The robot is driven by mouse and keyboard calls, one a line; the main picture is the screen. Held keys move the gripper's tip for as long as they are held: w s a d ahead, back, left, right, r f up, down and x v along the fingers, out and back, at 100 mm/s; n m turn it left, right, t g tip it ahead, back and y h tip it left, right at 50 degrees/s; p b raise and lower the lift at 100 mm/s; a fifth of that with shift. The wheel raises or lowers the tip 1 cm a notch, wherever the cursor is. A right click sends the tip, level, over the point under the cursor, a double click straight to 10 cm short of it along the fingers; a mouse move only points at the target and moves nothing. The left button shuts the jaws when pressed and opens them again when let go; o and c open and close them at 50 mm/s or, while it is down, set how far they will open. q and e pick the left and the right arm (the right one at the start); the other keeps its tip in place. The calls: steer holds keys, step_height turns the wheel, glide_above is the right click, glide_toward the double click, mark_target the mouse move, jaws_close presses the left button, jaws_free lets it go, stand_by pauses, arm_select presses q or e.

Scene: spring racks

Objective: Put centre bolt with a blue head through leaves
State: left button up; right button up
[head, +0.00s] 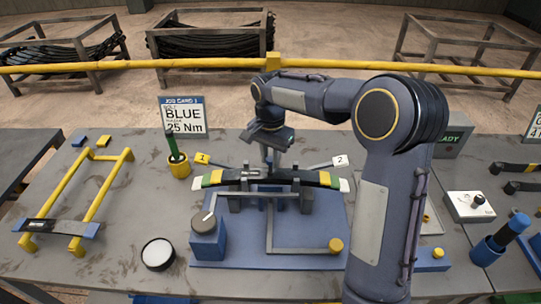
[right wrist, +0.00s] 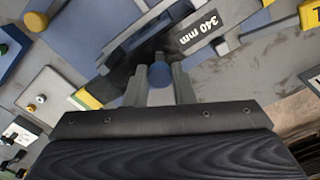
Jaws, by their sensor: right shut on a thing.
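The stack of dark leaves (head: 308,178), with yellow, green and white bands near its ends, lies across the blue fixture (head: 315,240). My right gripper (head: 271,160) points down over the middle of the stack. In the right wrist view its fingers (right wrist: 160,85) are shut on a centre bolt, whose round blue head (right wrist: 160,74) shows between the fingertips. A leaf marked 340 mm (right wrist: 200,32) lies just beyond the fingers. My left gripper is out of view.
A job card (head: 183,115) reads BLUE, 25 Nm. A yellow cup (head: 178,165) with a green item stands left of the stack. A yellow rack (head: 105,180) is at left, a grey-knobbed blue block (head: 207,240) in front, and a blue holder (head: 487,250) at right.

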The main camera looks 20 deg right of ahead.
steer(key=shift+f, duration=0.5)
steer(key=o, duration=1.4)
steer(key=shift+r+p, duration=1.9)
steer(key=shift+r, duration=0.65)
steer(key=shift+r+p, duration=0.55)
steer(key=shift+r, duration=0.45)
